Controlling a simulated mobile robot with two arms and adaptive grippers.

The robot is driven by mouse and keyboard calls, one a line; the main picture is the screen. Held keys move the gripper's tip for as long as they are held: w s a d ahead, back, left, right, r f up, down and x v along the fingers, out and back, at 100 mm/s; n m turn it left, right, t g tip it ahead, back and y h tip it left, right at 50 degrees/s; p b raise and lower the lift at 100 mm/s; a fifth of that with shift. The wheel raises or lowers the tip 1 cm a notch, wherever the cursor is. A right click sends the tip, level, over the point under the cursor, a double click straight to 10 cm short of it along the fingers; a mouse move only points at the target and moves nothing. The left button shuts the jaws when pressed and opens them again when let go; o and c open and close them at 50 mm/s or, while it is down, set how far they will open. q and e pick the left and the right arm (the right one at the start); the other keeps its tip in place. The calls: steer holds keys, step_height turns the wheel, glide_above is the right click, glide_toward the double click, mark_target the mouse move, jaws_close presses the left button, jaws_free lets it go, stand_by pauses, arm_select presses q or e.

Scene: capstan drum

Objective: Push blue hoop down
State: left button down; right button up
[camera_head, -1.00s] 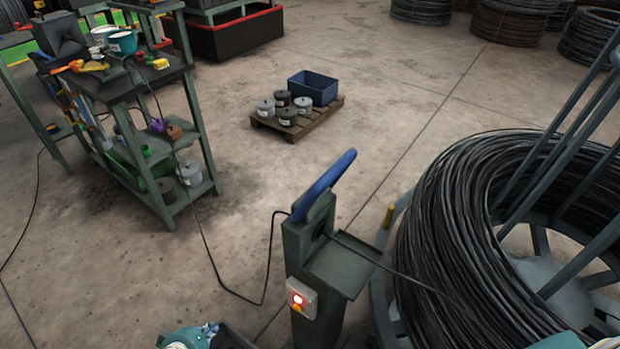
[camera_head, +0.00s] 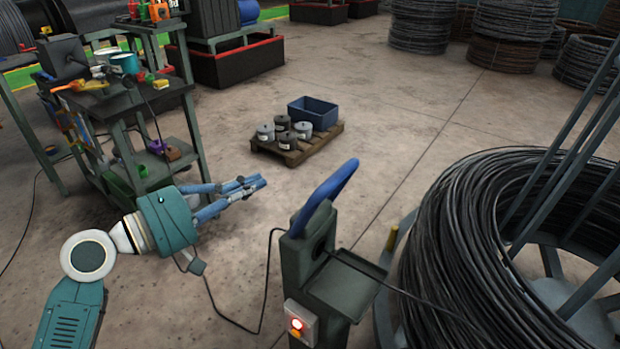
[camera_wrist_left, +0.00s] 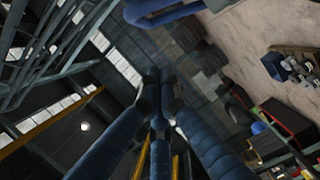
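The blue hoop (camera_head: 325,198) stands tilted up on top of a green machine post (camera_head: 318,285) in the middle of the head view. My left gripper (camera_head: 258,184) is left of the hoop, with clear space between them, its fingers pointing right. In the left wrist view the fingers (camera_wrist_left: 157,78) come together at their tips, with nothing seen between them. A blue curved bar at the top of that view looks like the hoop (camera_wrist_left: 165,14). My right gripper is not in view.
A large coil of black wire (camera_head: 465,235) on a stand fills the right side. A control box with a lit red button (camera_head: 297,325) is on the post. A cluttered workbench (camera_head: 130,95) stands at left. A pallet (camera_head: 300,150) with cans and a blue bin (camera_head: 313,112) lies behind.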

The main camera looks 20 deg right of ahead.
mark_target(324, 198)
arm_select(q)
steer(key=w+d+f+p, duration=0.1)
steer(key=d+p, duration=0.4)
steer(key=d, duration=0.6)
steer(key=shift+d+f, duration=0.2)
steer(key=shift+d, duration=0.1)
steer(key=shift+s+d+f+m, duration=0.1)
steer(key=shift+s+d+m, duration=0.2)
steer(key=shift+s+m, duration=0.1)
